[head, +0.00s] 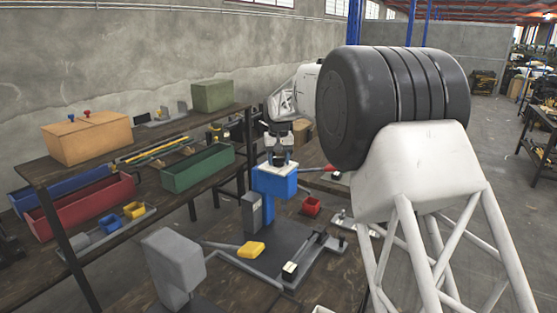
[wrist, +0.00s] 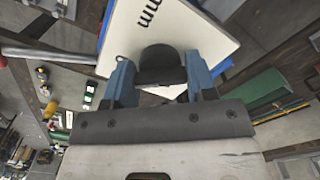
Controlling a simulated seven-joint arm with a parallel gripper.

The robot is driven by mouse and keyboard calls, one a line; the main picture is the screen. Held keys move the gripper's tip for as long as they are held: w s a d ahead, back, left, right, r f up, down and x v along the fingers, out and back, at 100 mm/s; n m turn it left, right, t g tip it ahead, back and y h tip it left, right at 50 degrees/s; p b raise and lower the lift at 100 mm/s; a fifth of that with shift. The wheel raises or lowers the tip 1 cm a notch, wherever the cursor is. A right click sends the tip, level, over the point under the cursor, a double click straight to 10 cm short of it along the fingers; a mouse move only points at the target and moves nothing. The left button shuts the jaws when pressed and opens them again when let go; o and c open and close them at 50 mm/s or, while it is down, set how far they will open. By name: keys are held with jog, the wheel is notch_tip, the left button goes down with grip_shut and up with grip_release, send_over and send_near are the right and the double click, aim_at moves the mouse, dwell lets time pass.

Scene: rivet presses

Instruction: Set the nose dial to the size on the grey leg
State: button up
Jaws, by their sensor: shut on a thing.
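The press in the middle of the head view has a blue head (head: 274,184) with a white plate on top. My gripper (head: 280,157) reaches down onto this plate from above. In the wrist view, the white plate (wrist: 205,45) carries black markings, with "mm" legible near its top left. A dark rounded dial (wrist: 160,60) stands on the plate between the two blue fingers of my gripper (wrist: 159,85), which is shut on it. The dial's pointer and part of the scale are hidden. A grey leg (head: 252,212) stands below the blue head; no size on it is readable.
A lever with a red knob (head: 331,169) sticks out right of the press. A grey machine (head: 175,262) stands at front left. A shelf with a green tray (head: 198,167) is at left.

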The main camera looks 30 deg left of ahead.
aim_at(278, 158)
jog(key=shift+r+m, duration=0.1)
jog(key=shift+m, duration=1.1)
jog(key=o, duration=0.9)
jog(key=shift+o, duration=0.2)
jog(key=shift+r, duration=3.85)
